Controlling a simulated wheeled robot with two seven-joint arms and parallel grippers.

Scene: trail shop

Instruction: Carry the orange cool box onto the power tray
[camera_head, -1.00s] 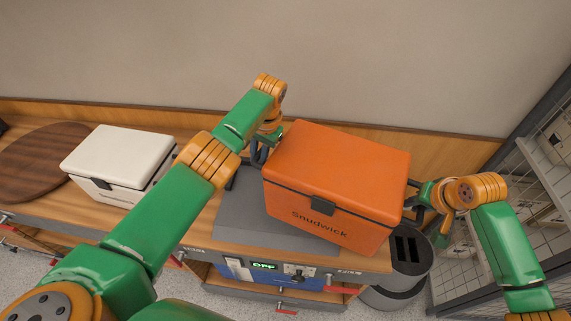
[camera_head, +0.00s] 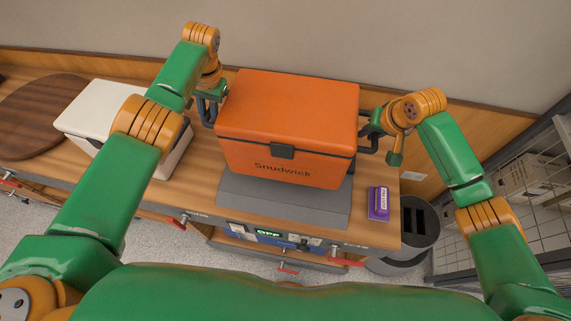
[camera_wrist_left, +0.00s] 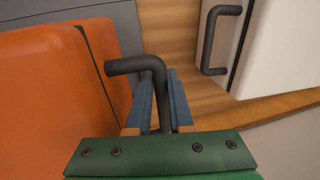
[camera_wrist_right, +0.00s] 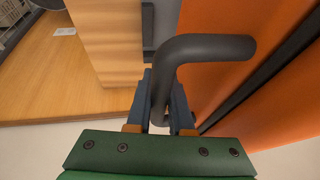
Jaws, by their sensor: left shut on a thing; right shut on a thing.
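The orange cool box (camera_head: 287,115), with a dark latch and lettering on its front, is upright between my two grippers in the head view. My left gripper (camera_head: 207,105) is shut on its left black handle, and the handle shows between the fingers in the left wrist view (camera_wrist_left: 155,85). My right gripper (camera_head: 371,130) is shut on the right black handle, seen in the right wrist view (camera_wrist_right: 190,60). The grey power tray (camera_head: 285,208) lies beneath the box on the counter. The box hides most of it, and I cannot tell whether the box touches it.
A white cool box (camera_head: 90,118) stands to the left, near a round wooden board (camera_head: 40,115). A purple pack (camera_head: 379,202) lies right of the tray. A dark bin (camera_head: 412,235) and wire shelving (camera_head: 510,215) are at the right.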

